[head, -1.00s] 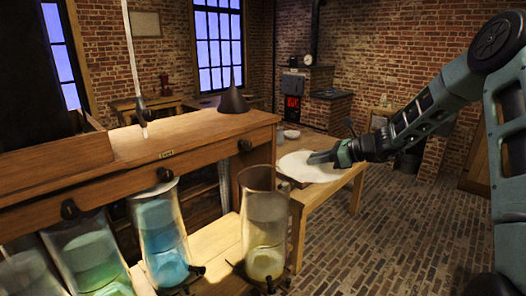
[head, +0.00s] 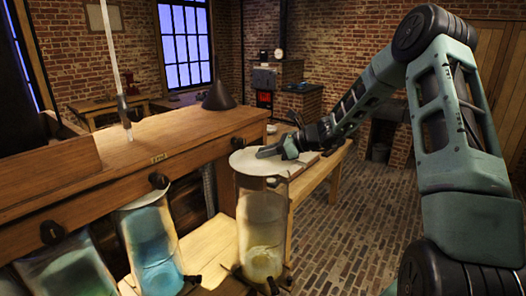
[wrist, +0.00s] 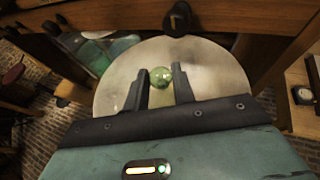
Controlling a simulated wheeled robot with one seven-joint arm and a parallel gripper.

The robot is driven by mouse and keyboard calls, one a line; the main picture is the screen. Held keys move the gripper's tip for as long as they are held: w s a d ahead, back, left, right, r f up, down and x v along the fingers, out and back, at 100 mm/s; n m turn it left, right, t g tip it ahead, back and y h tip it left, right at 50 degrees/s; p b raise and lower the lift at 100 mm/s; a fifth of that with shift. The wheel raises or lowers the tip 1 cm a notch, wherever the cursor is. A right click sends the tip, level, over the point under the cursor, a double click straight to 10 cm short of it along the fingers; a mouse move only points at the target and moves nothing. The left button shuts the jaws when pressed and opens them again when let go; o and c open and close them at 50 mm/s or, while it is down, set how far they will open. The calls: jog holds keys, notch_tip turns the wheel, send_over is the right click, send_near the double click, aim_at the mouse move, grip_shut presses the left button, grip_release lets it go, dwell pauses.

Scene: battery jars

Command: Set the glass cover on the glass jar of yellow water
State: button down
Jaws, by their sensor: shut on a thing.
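The glass cover (head: 243,163) is a pale round disc with a green glass knob (wrist: 160,77). My gripper (head: 264,152) is shut on this knob, with one finger on each side of it in the wrist view. The cover is roughly level. The glass jar of yellow water (head: 262,225) stands upright below it, a tall clear cylinder with yellow liquid low inside. The cover lies over the jar's mouth in the head view and hides most of the rim. I cannot tell whether the cover touches the rim. In the wrist view the cover (wrist: 215,75) hides what is beneath.
A blue-water jar (head: 150,245) and a green-water jar (head: 80,275) stand tilted in the picture to the left. A wooden shelf (head: 150,150) with dark knobs runs above them, close to the cover. A low wooden table (head: 318,170) lies behind; brick floor is open at right.

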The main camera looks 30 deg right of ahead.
aim_at(270, 165)
jog(key=shift+f+b, duration=1.45)
jog(key=shift+f, duration=0.75)
jog(key=shift+f+b, duration=0.4)
jog(key=shift+f, duration=0.1)
jog(key=c, duration=1.5)
grip_release()
jog(key=shift+o, duration=0.2)
jog(key=shift+d, duration=0.1)
jog(key=shift+s+d+r+p, duration=0.35)
jog(key=shift+s+p, duration=0.05)
jog(key=shift+s, duration=0.05)
jog(key=p+v, duration=0.4)
jog(key=v, duration=0.5)
jog(key=shift+s+d, duration=0.15)
jog(key=shift+s, duration=0.1)
